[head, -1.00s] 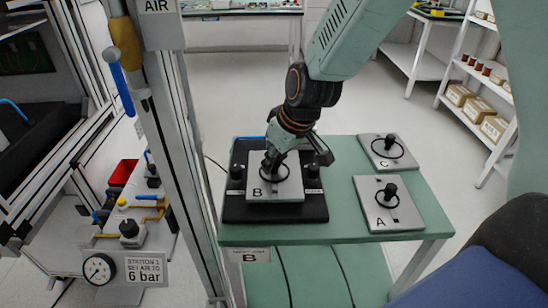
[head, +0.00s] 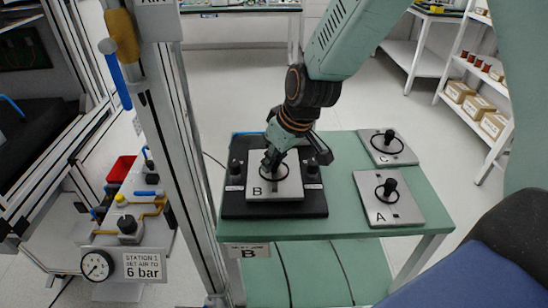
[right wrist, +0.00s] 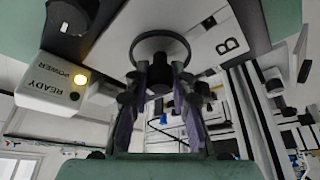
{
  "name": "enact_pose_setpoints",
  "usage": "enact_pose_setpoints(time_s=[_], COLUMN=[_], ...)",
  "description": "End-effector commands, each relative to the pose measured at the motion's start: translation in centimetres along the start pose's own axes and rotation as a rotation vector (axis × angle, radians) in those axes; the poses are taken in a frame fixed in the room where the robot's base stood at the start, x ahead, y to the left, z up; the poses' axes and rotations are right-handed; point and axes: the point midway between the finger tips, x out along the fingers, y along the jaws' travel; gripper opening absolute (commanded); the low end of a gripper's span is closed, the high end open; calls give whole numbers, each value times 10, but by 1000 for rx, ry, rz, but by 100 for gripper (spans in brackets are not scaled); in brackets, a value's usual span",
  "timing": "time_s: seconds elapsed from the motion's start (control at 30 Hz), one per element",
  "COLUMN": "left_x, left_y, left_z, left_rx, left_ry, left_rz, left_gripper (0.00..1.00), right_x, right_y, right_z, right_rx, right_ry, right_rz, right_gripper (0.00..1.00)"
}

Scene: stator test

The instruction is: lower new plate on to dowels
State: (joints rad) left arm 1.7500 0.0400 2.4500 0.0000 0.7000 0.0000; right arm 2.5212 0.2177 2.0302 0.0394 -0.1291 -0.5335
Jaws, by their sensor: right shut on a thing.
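The plate marked B (head: 290,188) is a pale metal square with a dark knob and ring. It lies level over the black base (head: 235,209) on the green table. My right gripper (head: 271,162) is shut on the plate's knob from above. In the right wrist view, the fingers (right wrist: 158,82) close around the knob under the ring, and the plate (right wrist: 205,42) shows its letter B. The dowels are hidden beneath the plate, and I cannot tell whether any gap is left under it. My left gripper is not in view.
Plate A (head: 402,210) and plate C (head: 400,157) lie on the right of the green table (head: 345,180). A box marked READY POWER (right wrist: 62,80) has a lit yellow lamp. A metal frame post (head: 180,160) stands close left of the table.

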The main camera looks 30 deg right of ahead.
Motion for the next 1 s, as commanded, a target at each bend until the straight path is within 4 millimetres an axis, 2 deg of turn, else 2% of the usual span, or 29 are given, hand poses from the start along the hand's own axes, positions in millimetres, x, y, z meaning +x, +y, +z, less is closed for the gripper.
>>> enact_pose_setpoints(time_s=[0.73,0.77,1.0], left_x=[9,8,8], left_y=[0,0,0], left_z=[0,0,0], left_rx=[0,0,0], left_ry=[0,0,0], left_rz=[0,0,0], left_gripper=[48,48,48], right_x=[8,8,8], right_y=[0,0,0], right_z=[3,2,3], right_rx=[-1,0,0], right_ry=[3,3,1], right_rz=[2,2,1], right_gripper=[0,25,46])
